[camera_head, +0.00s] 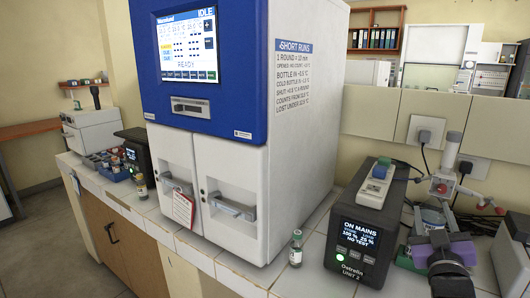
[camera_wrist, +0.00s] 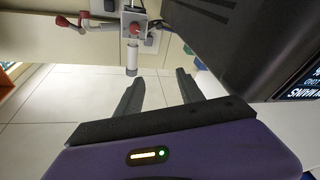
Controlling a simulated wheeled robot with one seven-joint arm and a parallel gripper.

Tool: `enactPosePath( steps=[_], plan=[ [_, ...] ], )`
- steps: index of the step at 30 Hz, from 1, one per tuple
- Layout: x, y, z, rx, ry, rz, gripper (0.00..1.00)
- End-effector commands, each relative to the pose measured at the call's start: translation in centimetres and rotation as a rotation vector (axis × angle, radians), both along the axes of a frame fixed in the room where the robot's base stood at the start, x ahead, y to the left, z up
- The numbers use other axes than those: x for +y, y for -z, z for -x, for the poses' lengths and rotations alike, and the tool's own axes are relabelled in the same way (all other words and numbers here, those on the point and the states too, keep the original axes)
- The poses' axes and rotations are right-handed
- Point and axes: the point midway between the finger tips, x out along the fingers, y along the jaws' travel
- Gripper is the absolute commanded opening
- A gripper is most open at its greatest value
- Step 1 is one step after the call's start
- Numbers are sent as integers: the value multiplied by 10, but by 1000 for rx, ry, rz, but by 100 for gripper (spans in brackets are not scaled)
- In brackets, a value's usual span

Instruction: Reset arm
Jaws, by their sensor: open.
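My gripper (camera_wrist: 158,88) is open in the wrist view, with two dark fingers apart and nothing between them. Its purple body fills the bottom of that view. In the head view my gripper (camera_head: 430,236) is at the lower right, over the counter and to the right of the black power unit (camera_head: 353,240). It appears clear of the incubator (camera_head: 265,130). The fingertips are small and partly hard to make out there.
A stand with red knobs (camera_head: 445,186) is just behind my gripper; it also shows in the wrist view (camera_wrist: 134,22). One vial (camera_head: 296,248) stands before the incubator and another (camera_head: 141,187) further left.

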Motion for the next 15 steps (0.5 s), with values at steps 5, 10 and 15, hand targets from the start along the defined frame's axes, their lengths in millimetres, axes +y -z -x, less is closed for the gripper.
enactPosePath(
  steps=[5, 10, 15],
  plan=[
    [39, 44, 50, -27, -83, -63, 45],
    [73, 78, 104, -41, -152, -128, 45],
    [105, 107, 166, -38, -212, -199, 45]
  ],
)
